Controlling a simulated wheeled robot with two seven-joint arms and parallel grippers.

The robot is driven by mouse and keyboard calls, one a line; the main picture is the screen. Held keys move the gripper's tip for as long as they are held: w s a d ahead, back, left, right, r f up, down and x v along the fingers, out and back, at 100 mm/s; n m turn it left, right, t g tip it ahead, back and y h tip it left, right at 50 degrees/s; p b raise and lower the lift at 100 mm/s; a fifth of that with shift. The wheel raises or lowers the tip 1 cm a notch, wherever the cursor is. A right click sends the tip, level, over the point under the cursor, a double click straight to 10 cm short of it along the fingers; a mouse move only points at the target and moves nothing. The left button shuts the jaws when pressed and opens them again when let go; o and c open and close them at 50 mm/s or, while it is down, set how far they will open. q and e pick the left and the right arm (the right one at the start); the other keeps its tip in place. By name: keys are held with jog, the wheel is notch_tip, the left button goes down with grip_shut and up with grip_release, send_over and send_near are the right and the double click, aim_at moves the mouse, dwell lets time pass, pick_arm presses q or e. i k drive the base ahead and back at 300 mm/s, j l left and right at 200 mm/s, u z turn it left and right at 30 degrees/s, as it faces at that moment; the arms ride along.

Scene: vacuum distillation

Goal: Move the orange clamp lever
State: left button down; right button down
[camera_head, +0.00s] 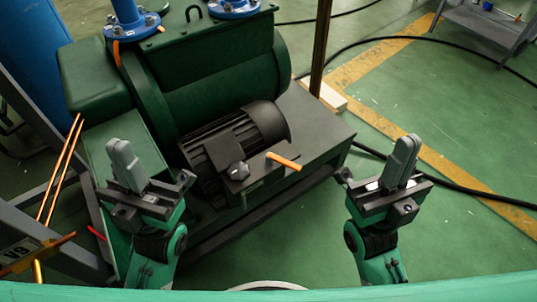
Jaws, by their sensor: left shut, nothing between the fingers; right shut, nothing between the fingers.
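A short orange lever (284,161) sticks out beside a black knob (238,171) at the front of the dark motor (235,140). Another orange lever (117,54) hangs by the blue flange at the upper left. I cannot tell which of them is the clamp lever. My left gripper (124,155) is shut and empty, pointing up, left of the motor. My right gripper (404,155) is shut and empty, to the right of the short orange lever and apart from it.
A large green pump body (215,75) stands behind the motor on a dark base (318,130). A grey frame with an orange-handled valve labelled V9 (35,252) is at the lower left. Black cables cross the green floor at right, which is mostly open.

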aim_at(271, 157)
jog(key=i+l+u, duration=0.1)
jog(key=l+u, duration=0.3)
jog(key=l, duration=0.25)
jog(key=l+u, duration=0.4)
jog(key=l, duration=0.25)
jog(key=l+u, duration=0.4)
jog(key=l, duration=0.25)
jog(key=k+l, duration=0.1)
jog(key=l, duration=0.9)
jog(key=k+l, duration=0.15)
jog(key=l, duration=0.35)
jog(key=l+u, duration=0.1)
jog(key=l, duration=0.4)
jog(key=k, duration=0.05)
